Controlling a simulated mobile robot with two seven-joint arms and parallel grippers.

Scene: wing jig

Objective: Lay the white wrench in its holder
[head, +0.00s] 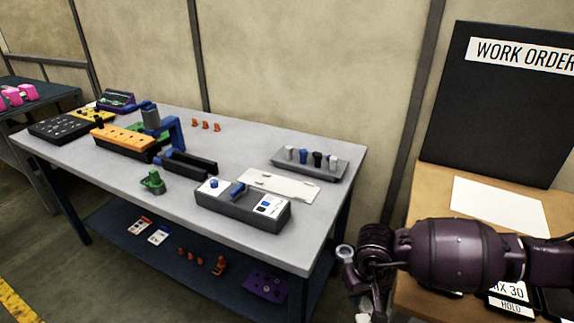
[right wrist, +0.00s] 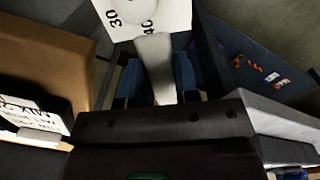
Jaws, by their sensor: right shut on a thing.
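My right gripper (right wrist: 158,78) is shut on the white wrench (right wrist: 155,58), whose pale shaft shows between the two blue fingers in the right wrist view. In the head view my right gripper (head: 360,282) hangs in the gap between the grey table and the brown table, and a pale ring end (head: 344,252) shows beside it. Most of the wrench is hidden there by the gripper. I cannot tell which thing is its holder. My left gripper is not in view.
The grey table (head: 110,176) bears a grey rack with several pegs (head: 310,163), a white plate (head: 279,185), a control box (head: 242,205) and an orange block fixture (head: 125,138). A brown table (head: 418,200) with a dark board (head: 500,110) stands at right. A white card marked 30 and 40 (right wrist: 118,20) is beyond the wrench.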

